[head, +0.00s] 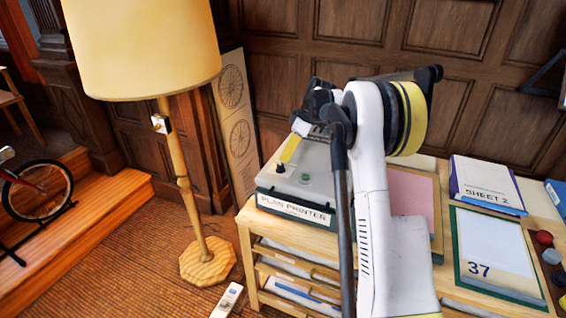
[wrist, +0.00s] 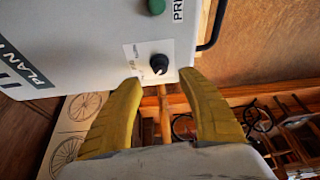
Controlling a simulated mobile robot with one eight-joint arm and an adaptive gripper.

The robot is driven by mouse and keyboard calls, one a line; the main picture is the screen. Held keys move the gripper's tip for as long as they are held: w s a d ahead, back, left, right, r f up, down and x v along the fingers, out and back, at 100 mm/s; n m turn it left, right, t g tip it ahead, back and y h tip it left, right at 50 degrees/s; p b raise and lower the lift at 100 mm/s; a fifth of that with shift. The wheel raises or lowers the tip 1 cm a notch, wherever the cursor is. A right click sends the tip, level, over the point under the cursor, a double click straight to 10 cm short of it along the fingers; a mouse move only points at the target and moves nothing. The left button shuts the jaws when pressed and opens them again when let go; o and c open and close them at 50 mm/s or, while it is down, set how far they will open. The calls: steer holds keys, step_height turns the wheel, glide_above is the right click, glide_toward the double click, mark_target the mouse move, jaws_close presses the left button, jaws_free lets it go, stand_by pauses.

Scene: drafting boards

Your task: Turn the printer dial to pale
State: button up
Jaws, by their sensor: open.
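The plan printer (head: 315,160) is a pale grey box with a "PLAN PRINTER" label, on the wooden cabinet. Its small black dial (head: 281,168) is on the top at the left, near a green button (head: 305,178). In the wrist view the dial (wrist: 159,64) sits on a white plate with small print too small to read, so its setting cannot be told. My gripper (wrist: 161,80) is open, its yellow fingers spread either side of the dial in that view, with nothing between them. In the head view one yellow finger shows just above the dial; the other is hidden.
A floor lamp (head: 180,165) stands left of the cabinet (head: 247,250). On the cabinet top, right of my arm, are a pink sheet (head: 412,195), a "SHEET 2" pack (head: 487,185) and a board marked 37 (head: 495,250). A white remote-like object (head: 227,300) lies on the floor.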

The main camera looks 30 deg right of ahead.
steer(key=shift+v, duration=2.75)
steer(key=shift+a, duration=0.1)
